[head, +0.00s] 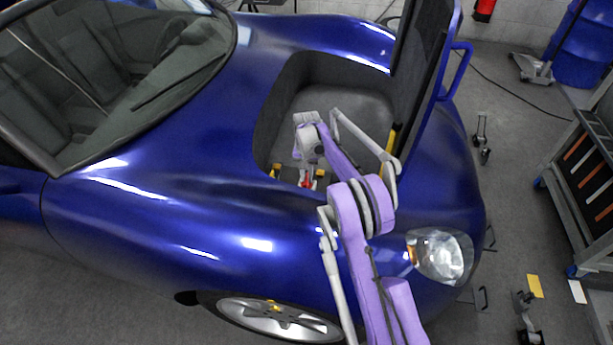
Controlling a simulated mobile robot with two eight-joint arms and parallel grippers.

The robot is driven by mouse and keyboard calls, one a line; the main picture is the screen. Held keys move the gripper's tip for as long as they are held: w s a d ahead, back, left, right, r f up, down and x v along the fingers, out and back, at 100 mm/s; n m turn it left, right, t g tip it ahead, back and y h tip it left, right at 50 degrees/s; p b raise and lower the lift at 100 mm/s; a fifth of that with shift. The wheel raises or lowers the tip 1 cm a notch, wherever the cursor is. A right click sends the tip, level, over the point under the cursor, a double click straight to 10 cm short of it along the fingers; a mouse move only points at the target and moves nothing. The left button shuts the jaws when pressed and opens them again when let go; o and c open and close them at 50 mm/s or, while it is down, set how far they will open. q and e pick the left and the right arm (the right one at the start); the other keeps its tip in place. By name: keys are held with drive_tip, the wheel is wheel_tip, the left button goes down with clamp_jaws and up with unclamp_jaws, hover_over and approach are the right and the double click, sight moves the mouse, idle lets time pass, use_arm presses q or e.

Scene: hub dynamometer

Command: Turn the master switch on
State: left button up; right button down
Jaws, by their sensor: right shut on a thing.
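The front compartment (340,98) of the blue car is open. A small red part (307,181), which looks like the master switch, shows at its near edge. My right arm reaches over the front wing, and its gripper (307,173) points down into the compartment at the red part. The gripper is shut on this red part. The fingertips are small and partly hidden by my own wrist, so I cannot tell how far the switch is turned. My left gripper is not in view.
Small yellow parts (275,170) sit beside the switch at the compartment edge. The raised lid (421,75) stands on the right of the opening. The windscreen (110,75) is on the left. A slotted rack (590,165) and a blue drum (583,45) stand at the right.

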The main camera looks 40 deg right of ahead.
sight(307, 178)
idle(0.5)
drive_tip(key=c, duration=0.8)
unclamp_jaws()
drive_tip(key=shift+c, duration=0.2)
wheel_tip(307, 178, up, 11)
drive_tip(key=p, duration=0.2)
drive_tip(key=shift+f, duration=0.1)
